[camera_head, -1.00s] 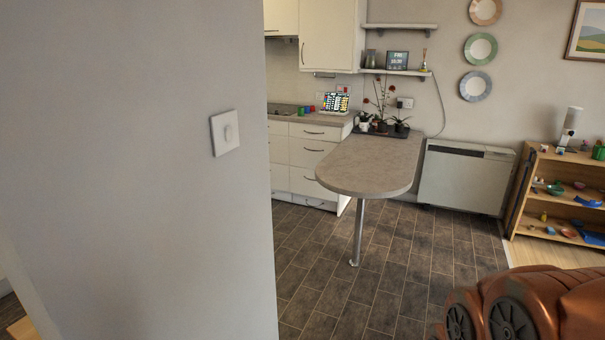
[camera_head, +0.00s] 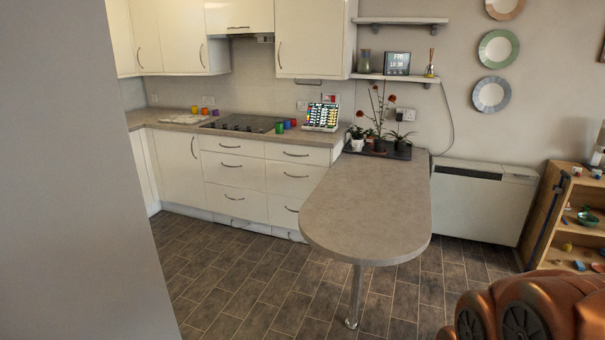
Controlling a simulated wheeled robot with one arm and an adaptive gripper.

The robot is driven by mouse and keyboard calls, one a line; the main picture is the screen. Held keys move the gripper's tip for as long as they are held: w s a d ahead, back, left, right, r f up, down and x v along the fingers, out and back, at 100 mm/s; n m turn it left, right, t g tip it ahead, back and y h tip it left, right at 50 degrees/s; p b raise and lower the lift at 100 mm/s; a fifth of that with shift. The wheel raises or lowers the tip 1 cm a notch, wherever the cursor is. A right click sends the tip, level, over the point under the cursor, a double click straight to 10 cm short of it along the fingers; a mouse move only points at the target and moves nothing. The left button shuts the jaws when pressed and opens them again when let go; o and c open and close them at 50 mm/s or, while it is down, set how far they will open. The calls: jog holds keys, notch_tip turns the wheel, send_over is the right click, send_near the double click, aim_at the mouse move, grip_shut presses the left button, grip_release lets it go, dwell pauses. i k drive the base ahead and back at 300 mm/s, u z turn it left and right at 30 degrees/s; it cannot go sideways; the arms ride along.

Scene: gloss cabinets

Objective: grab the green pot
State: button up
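A green bowl-like item (camera_head: 587,218) sits on a shelf of the wooden unit at the right. Both are small and far off, and I cannot tell whether either is the green pot. Several potted plants (camera_head: 372,138) stand on a dark tray (camera_head: 399,152) at the back of the peninsula counter; their pots look white or dark. My gripper is not in view.
A grey wall (camera_head: 75,200) fills the left side. The rounded peninsula counter (camera_head: 365,210) stands on a metal leg (camera_head: 355,295) ahead. A white heater (camera_head: 483,203) is behind it. Tiled floor (camera_head: 235,285) is clear before the white drawers (camera_head: 239,180).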

aim_at(279, 126)
jog(key=u, duration=0.1)
jog(key=i, duration=1.8)
jog(key=u, duration=0.25)
jog(key=i, duration=1.5)
